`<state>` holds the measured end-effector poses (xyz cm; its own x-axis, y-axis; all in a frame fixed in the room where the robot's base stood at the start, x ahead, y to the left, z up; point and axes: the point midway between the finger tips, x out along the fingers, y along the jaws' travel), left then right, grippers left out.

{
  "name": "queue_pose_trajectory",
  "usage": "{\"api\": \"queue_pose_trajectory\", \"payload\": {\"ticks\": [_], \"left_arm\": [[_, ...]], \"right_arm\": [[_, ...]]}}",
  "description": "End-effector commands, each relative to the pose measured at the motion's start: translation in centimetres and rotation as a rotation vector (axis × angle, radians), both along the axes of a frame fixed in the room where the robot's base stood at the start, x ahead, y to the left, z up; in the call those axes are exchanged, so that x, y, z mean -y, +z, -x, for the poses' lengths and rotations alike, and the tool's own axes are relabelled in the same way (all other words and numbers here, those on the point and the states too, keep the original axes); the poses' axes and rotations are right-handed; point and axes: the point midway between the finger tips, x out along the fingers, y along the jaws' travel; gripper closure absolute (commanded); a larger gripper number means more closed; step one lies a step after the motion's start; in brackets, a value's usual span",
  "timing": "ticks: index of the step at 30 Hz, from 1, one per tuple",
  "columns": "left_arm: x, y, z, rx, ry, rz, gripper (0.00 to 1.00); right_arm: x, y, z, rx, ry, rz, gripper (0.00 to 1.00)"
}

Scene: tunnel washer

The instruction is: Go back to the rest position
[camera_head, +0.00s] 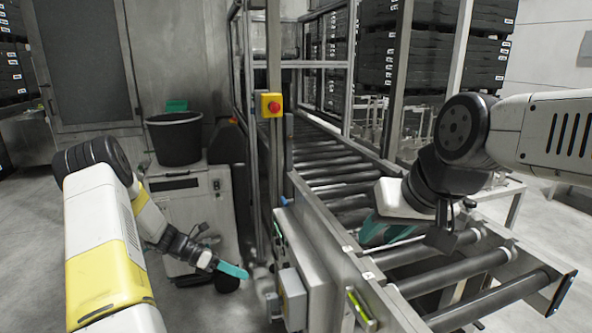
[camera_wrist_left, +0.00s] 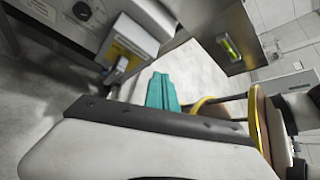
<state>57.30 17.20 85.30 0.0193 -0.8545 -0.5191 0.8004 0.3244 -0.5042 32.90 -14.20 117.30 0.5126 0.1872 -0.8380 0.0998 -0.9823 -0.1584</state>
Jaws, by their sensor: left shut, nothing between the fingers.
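My left gripper (camera_head: 233,270) has teal fingers and hangs low, left of the conveyor frame and in front of the white cabinet. In the left wrist view its two teal fingers (camera_wrist_left: 161,92) lie together, shut and empty. My right gripper (camera_head: 385,232) is over the near end of the roller conveyor (camera_head: 335,170). Its teal fingers are partly hidden by my right wrist, so I cannot tell whether they are open or shut.
A grey control box (camera_head: 292,298) on the conveyor side is close to my left gripper. A white cabinet (camera_head: 190,215) with a black bucket (camera_head: 175,140) stands behind it. A red emergency button (camera_head: 271,105) is on the frame post. Open floor lies at left.

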Motion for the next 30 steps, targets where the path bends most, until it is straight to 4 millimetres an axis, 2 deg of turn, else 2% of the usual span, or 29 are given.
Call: {"api": "queue_pose_trajectory", "payload": {"ticks": [1,6,11,15,21,24,30], "left_arm": [[0.4,2.8,0.3,0.085,-0.076,-0.057,1.0],[1.5,10.1,2.5,0.356,-0.338,-0.226,1.0],[2.4,16.3,5.5,0.603,-0.588,-0.374,1.0],[3.1,21.0,8.7,0.816,-0.81,-0.498,1.0],[3.6,26.4,13.9,1.105,-1.13,-0.668,1.0],[3.7,28.5,16.7,1.242,-1.291,-0.754,1.0],[3.4,31.1,21.5,1.479,-1.583,-0.919,1.0]], "right_arm": [[0.0,0.0,0.0,0.0,0.0,0.0,0.67],[0.0,0.0,0.0,0.0,0.0,0.0,0.67],[0.0,0.0,0.0,0.0,0.0,0.0,0.67],[0.0,0.0,0.0,0.0,0.0,0.0,0.67],[0.0,0.0,0.0,0.0,0.0,0.0,0.67],[0.0,0.0,0.0,0.0,0.0,0.0,0.67],[0.0,0.0,0.0,0.0,0.0,0.0,0.67]]}}
